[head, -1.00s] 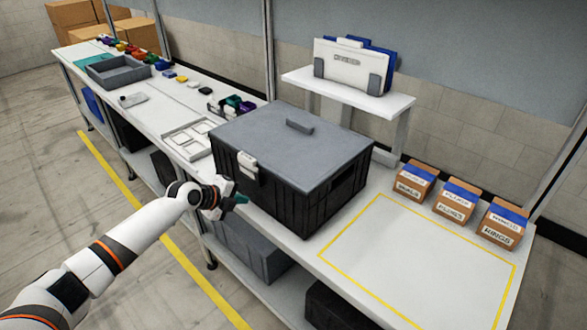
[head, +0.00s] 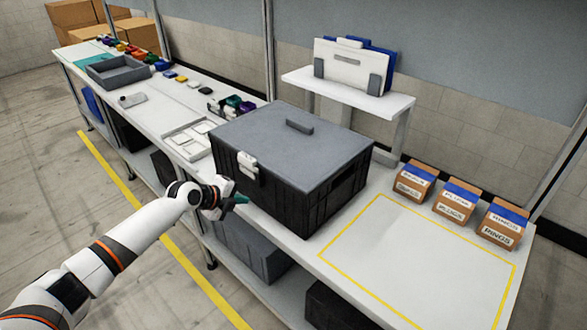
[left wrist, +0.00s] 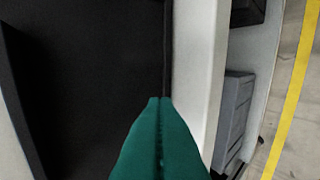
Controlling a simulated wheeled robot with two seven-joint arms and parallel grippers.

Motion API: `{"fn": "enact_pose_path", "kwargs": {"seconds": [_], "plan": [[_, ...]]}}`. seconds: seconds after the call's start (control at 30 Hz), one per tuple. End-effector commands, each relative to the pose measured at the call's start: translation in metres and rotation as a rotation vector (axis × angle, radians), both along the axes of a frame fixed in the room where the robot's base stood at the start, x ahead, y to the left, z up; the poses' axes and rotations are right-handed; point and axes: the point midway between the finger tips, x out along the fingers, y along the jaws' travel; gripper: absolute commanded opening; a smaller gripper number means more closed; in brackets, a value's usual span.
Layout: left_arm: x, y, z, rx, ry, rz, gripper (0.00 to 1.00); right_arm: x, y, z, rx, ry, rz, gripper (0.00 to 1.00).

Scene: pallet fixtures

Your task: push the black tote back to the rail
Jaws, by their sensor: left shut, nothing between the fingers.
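The black tote (head: 305,205) with a grey lid (head: 285,150) stands upright on the white workbench. Its white latch (head: 248,165) faces the left. My left gripper (head: 240,199) is shut and empty, with its green fingertips at the tote's near side, close to the bench's front edge. In the left wrist view the shut green fingers (left wrist: 158,135) point at the tote's dark wall (left wrist: 90,70). I cannot tell whether they touch it. No rail stands out clearly behind the tote. My right gripper is not in view.
A yellow-outlined area (head: 420,255) on the bench is empty. Labelled cardboard boxes (head: 457,200) stand at the right rear. A white raised shelf (head: 350,95) stands behind the tote. A white partitioned tray (head: 187,138) lies to its left. Grey bins (head: 255,250) sit below the bench.

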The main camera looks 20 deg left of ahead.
Motion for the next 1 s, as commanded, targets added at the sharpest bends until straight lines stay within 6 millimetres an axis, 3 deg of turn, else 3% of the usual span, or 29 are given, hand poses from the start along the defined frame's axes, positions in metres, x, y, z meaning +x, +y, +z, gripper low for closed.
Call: {"fn": "enact_pose_path", "kwargs": {"seconds": [0.37,1.0], "plan": [[0.002,-0.001,-0.001,0.0,-0.001,0.0,0.0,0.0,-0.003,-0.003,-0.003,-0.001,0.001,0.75],[0.038,-0.016,-0.002,-0.001,-0.002,0.001,0.0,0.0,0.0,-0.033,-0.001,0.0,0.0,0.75]]}}
